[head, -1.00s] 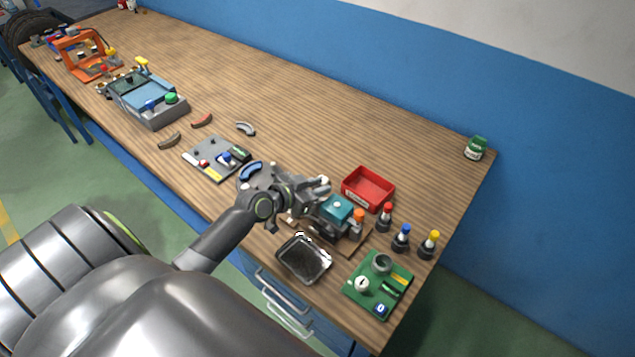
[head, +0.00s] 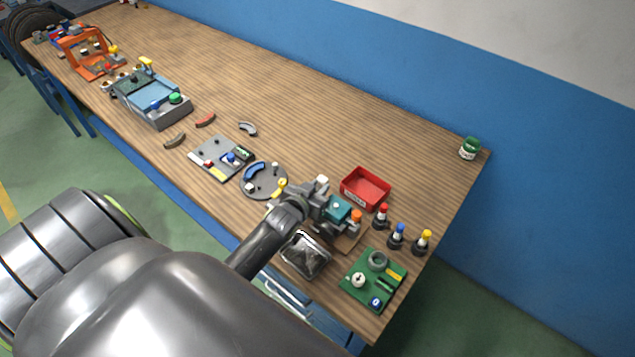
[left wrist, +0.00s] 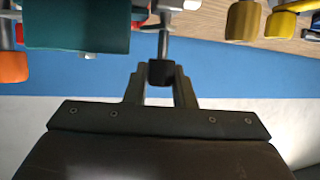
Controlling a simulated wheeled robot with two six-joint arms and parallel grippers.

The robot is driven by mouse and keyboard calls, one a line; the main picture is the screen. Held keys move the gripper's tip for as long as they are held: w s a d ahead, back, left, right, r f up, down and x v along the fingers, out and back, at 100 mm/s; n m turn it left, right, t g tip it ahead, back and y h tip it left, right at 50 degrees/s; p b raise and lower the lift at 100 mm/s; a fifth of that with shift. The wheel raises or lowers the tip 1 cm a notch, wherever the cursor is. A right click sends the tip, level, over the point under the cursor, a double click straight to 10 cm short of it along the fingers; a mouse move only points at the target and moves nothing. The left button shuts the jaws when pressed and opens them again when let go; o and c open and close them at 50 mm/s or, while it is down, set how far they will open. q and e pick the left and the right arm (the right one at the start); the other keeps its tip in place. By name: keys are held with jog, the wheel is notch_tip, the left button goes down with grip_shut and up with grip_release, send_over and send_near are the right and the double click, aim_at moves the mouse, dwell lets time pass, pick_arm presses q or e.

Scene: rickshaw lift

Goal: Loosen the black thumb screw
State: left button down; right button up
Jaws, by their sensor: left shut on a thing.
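The black thumb screw (left wrist: 160,73) shows in the left wrist view as a dark knob on a grey metal shaft. My left gripper (left wrist: 160,86) is shut on this knob, with one finger on each side. A teal block (left wrist: 78,26) is beside the shaft. In the head view my left gripper (head: 318,196) is at the left side of the teal block (head: 338,208), which sits on a small wooden base. The screw is hidden there by the gripper. My right gripper is not in view.
An orange knob (head: 356,216) is right of the teal block. A red bin (head: 366,171) stands behind it, and a dark tray (head: 328,262) in front. Small bottles and a green board (head: 350,292) are to the right. A grey disc (head: 252,190) is left of the gripper.

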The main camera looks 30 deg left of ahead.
pick_arm(q)
jog(key=shift+f+n+y+b, duration=0.2)
jog(key=shift+n+y+b, duration=0.7)
jog(key=shift+y+b, duration=0.2)
jog(key=n+g+y+b, duration=0.2)
jog(key=n+y+b, duration=0.1)
jog(key=b, duration=0.3)
jog(key=shift+f+y, duration=0.1)
jog(key=shift+y, duration=0.2)
jog(key=shift+r+n+g+y+b, duration=0.25)
jog(key=shift+n+g+y+b, duration=0.4)
jog(key=shift+n+b, duration=0.35)
jog(key=c, duration=1.2)
grip_release()
jog(key=shift+r, duration=0.1)
